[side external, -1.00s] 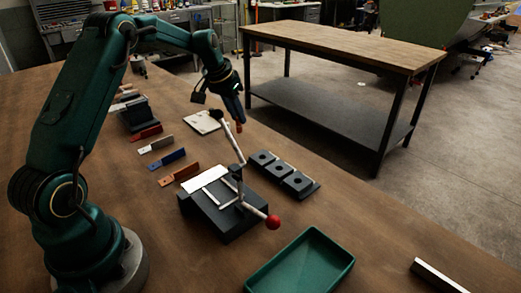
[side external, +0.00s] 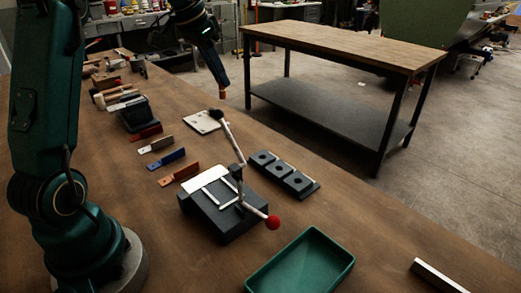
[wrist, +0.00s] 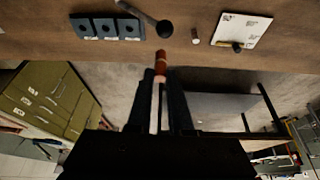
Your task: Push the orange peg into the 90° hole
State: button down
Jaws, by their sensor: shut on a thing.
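My gripper (side external: 222,90) is raised above the far edge of the table in the side view. In the wrist view my gripper (wrist: 160,78) is shut on the orange peg (wrist: 160,57), whose tip points out past the fingers. The peg's small orange tip (side external: 222,95) also shows in the side view, hanging clear of everything. A row of three dark blocks with round holes (side external: 282,172) lies on the table, well below the gripper. The row also shows at the upper left of the wrist view (wrist: 105,28). I cannot read which hole is the 90° one.
A dark bending fixture (side external: 222,218) with a long lever and red knob (side external: 272,222) stands beside the blocks. A pale square plate (side external: 201,122), several coloured strips (side external: 173,158) and a green tray (side external: 300,262) lie around. A separate workbench (side external: 340,42) stands behind.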

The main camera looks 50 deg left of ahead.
jog(key=s+d+r+m+h, duration=0.1)
jog(key=s+d+r+m, duration=0.15)
jog(key=d, duration=0.45)
jog(key=s+d+r+m, duration=0.1)
jog(key=s+d+r, duration=0.25)
jog(key=d, duration=0.25)
jog(key=w+a+f+n, duration=0.1)
jog(key=w+a+f, duration=0.2)
jog(key=a, duration=0.3)
jog(key=w+a+f+n, duration=0.2)
jog(key=w+a+f, duration=0.15)
jog(key=a, duration=0.25)
jog(key=s+a+f+n+y, duration=0.2)
jog(key=s+a+f+n, duration=0.1)
jog(key=a+f, duration=0.75)
jog(key=shift+s+a+f, duration=0.1)
jog(key=shift+a+f, duration=0.25)
jog(key=shift+f, duration=0.65)
jog(key=shift+s+a+f, duration=0.1)
jog(key=shift+a+f, duration=0.3)
jog(key=shift+f, duration=0.65)
jog(key=shift+s+a+f, duration=0.1)
jog(key=shift+a+f, duration=0.25)
jog(key=shift+f, duration=0.65)
jog(key=shift+f, duration=0.15)
